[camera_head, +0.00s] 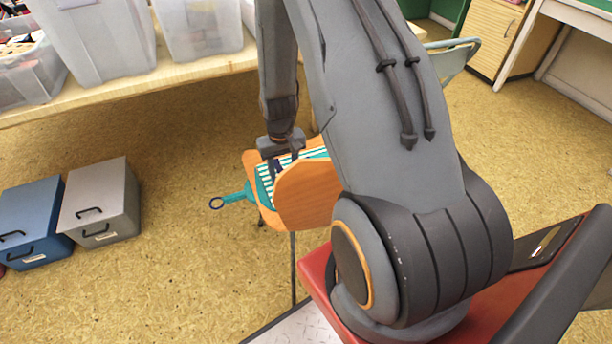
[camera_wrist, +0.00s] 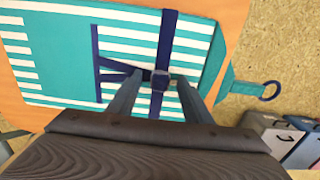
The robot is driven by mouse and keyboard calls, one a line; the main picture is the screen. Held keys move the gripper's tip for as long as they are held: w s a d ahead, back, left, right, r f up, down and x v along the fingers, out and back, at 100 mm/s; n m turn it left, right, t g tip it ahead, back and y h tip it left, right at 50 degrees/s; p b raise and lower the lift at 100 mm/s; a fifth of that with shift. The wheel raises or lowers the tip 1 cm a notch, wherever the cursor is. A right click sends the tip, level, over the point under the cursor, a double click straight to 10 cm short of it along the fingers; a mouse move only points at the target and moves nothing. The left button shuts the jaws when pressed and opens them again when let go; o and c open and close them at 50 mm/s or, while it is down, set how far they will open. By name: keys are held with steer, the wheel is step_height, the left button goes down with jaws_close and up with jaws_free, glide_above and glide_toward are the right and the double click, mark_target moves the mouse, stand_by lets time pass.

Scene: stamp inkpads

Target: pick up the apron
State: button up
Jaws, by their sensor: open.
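The apron (camera_wrist: 65,50) is teal with white stripes and dark blue straps. It lies on the orange seat of a chair (camera_wrist: 236,25), and a teal strap end with a dark ring hangs past the seat edge. In the head view the apron (camera_head: 264,186) is partly hidden by my arm and by an orange chair panel. My gripper (camera_wrist: 158,80) is open over the apron, with a dark strap and its buckle between the fingers. I cannot tell whether the fingertips touch the cloth. In the head view my gripper (camera_head: 277,165) points down at the seat.
A blue drawer box (camera_head: 30,215) and a grey one (camera_head: 100,200) stand on the floor to the left. A wooden table (camera_head: 170,75) with clear plastic bins (camera_head: 100,40) is behind. The floor between the boxes and the chair is clear.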

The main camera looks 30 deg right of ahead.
jaws_close()
steer(key=shift+r, duration=0.1)
